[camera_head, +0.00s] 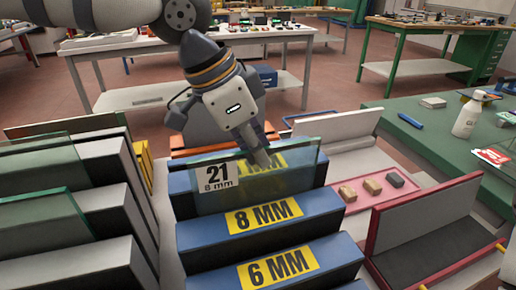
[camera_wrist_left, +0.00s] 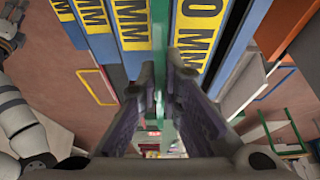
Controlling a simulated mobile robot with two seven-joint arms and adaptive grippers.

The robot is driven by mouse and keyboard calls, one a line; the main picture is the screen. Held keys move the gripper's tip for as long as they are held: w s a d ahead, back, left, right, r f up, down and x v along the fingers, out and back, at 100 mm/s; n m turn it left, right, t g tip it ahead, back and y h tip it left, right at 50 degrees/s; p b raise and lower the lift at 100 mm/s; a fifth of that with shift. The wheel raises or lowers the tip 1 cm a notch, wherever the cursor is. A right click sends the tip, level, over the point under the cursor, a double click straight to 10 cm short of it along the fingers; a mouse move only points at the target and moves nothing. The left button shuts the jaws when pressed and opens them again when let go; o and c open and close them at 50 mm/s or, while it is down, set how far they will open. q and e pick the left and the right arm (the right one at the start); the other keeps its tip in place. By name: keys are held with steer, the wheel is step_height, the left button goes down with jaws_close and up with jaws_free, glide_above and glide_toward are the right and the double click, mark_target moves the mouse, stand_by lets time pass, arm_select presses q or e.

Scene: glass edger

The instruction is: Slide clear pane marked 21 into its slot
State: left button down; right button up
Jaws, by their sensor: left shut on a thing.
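The clear pane marked 21 (camera_head: 300,170) is a greenish see-through sheet with a white label reading 21 and 8 mm. My left gripper (camera_head: 262,157) is shut on its upper edge from above. In the left wrist view the pane (camera_wrist_left: 160,30) shows edge-on as a green strip beyond the fingers (camera_wrist_left: 165,75). The blue stepped rack (camera_head: 190,240) has yellow labels, 8 MM and 6 MM. The pane stands upright behind the 8 MM step, in front of a step whose label it partly covers. How deep its lower edge sits is unclear.
Grey slotted blocks with other glass panes (camera_head: 45,220) stand close on the left. A pink tray (camera_head: 350,205) with small blocks and a red-edged grey holder (camera_head: 425,220) lie right. A green bench (camera_head: 430,130) carries a white bottle (camera_head: 467,118).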

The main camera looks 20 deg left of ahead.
arm_select(q)
steer(key=shift+f, duration=0.2)
stand_by(0.3)
steer(key=c, duration=1.7)
jaws_free()
steer(key=shift+f, duration=0.1)
steer(key=v, duration=1.2)
steer(key=shift+s, duration=0.1)
